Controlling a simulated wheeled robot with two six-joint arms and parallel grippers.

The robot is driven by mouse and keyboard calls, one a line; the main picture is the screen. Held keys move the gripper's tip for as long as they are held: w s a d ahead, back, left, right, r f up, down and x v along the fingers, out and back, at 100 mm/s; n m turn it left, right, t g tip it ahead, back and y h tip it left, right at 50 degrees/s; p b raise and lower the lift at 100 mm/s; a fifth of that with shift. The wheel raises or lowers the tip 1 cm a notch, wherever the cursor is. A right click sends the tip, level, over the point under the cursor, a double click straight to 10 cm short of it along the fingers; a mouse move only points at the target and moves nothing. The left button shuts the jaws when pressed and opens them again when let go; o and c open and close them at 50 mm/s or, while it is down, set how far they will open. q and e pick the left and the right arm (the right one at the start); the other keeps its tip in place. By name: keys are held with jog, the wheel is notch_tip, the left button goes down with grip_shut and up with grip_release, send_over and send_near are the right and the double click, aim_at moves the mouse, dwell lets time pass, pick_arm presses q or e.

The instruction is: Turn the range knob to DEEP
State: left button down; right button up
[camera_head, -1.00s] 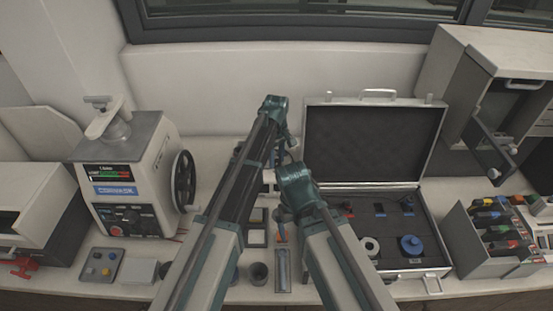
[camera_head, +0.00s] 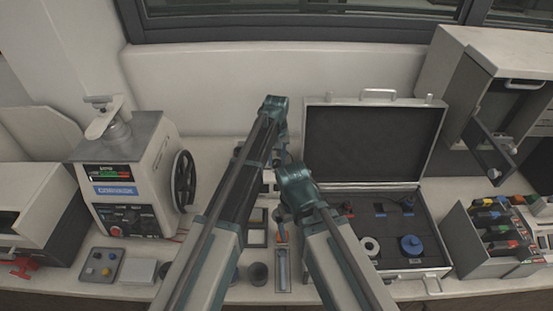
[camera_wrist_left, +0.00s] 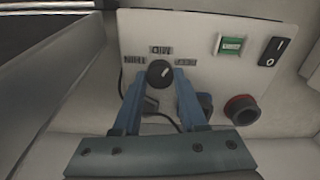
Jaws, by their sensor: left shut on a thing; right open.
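The range knob (camera_wrist_left: 158,73) is a round black knob on a pale panel (camera_wrist_left: 205,25) in the left wrist view. Small labels stand around it at left, top and right. A pale mark shows on its face, but I cannot tell its exact setting. My left gripper (camera_wrist_left: 160,78) has one blue finger on each side of the knob and is shut on it.
Beside the knob are a green switch (camera_wrist_left: 230,45), a black rocker switch (camera_wrist_left: 274,51) and a red-ringed button (camera_wrist_left: 242,109). A press with a handwheel (camera_head: 183,181) stands at left. An open case (camera_head: 375,140) and a rack of colored items (camera_head: 490,250) stand at right.

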aim_at(277, 161)
pick_arm(q)
jog(key=m, duration=0.5)
jog(key=shift+m, duration=0.3)
dwell(0.4)
jog(key=shift+c, duration=2.2)
grip_release()
jog(key=shift+r, duration=0.15)
notch_tip(277, 161, up, 14)
jog(key=p, duration=1.4)
jog(key=shift+f, duration=0.2)
jog(key=shift+f+b, duration=0.25)
jog(key=shift+b, duration=0.05)
notch_tip(277, 161, down, 13)
jog(key=b, duration=1.3)
